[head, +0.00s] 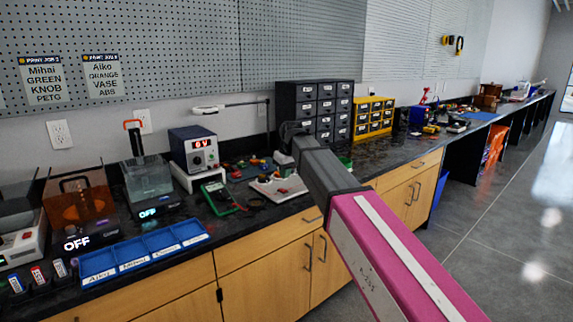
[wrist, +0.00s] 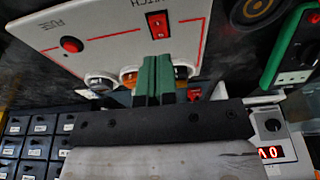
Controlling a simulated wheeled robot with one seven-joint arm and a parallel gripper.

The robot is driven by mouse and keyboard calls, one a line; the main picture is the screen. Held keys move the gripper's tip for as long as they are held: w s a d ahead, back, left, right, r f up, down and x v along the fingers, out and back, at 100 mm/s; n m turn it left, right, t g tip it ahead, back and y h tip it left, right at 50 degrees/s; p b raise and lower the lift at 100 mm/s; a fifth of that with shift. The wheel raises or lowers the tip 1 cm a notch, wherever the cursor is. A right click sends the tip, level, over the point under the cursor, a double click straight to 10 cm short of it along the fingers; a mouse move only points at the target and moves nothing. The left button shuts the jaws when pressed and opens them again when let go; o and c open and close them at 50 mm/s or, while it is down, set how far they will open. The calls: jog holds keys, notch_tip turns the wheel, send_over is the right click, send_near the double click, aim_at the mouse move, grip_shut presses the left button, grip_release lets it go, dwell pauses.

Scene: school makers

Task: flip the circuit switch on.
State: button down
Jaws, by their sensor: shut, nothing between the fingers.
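The white circuit board (wrist: 110,22) fills the top of the wrist view, with red lines printed on it.
A power supply (head: 195,150) with a red display stands left of the board. A green multimeter (head: 219,198) lies in front of it. Black drawers (head: 312,98) and yellow drawers (head: 373,118) stand behind. Blue trays (head: 143,250) and printers are further left.

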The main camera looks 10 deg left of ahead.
aim_at(284, 190)
jog(key=shift+d+f, duration=0.1)
jog(key=shift+f, duration=2.5)
jog(key=shift+s+d+f, duration=0.1)
jog(key=shift+s+f, duration=0.05)
jog(key=shift+f, duration=0.15)
jog(key=shift+r, duration=0.1)
jog(key=shift+w+a+r, duration=0.35)
jog(key=shift+w+a, duration=0.15)
jog(key=shift+a, duration=0.1)
